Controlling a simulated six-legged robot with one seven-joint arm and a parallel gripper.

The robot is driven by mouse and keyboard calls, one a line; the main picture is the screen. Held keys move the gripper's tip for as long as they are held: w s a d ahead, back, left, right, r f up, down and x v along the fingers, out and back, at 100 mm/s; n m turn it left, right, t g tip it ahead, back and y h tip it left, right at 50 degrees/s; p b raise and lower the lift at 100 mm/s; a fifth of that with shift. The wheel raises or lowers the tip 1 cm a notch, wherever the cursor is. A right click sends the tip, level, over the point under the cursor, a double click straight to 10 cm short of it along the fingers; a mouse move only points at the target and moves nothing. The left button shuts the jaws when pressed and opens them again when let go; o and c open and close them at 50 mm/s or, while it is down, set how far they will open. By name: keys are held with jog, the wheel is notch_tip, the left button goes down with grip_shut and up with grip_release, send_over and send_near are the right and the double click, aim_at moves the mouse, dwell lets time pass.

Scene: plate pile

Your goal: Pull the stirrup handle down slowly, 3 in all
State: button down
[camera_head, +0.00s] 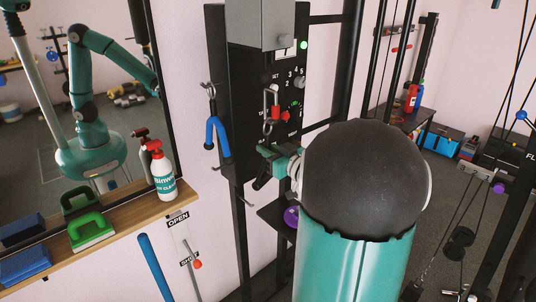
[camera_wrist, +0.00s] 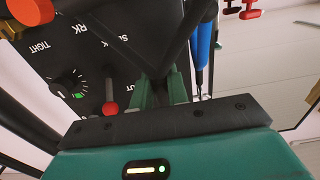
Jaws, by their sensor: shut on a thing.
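My gripper (camera_head: 268,168) is at the front of a dark machine column, just below a hanging red-and-silver clip (camera_head: 271,112). In the wrist view my gripper's teal fingers (camera_wrist: 161,90) are shut on a dark piece, which I take to be the stirrup handle. Its outline is hard to make out against the dark panel, and my arm hides much of it in the head view. A blue forked grip (camera_head: 217,137) hangs from a hook on the column's left side, apart from my gripper; it also shows in the wrist view (camera_wrist: 201,45).
A wooden shelf (camera_head: 140,198) at left holds a spray bottle (camera_head: 161,172) and a green brush (camera_head: 91,230). A red-knobbed lever (camera_head: 197,264) is on the wall. Cables stand at right.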

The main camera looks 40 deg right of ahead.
aim_at(270, 139)
jog(key=shift+r, duration=0.15)
jog(key=shift+r, duration=1.2)
jog(key=shift+r, duration=0.4)
jog(key=c, duration=1.3)
grip_release()
jog(key=shift+r, duration=0.1)
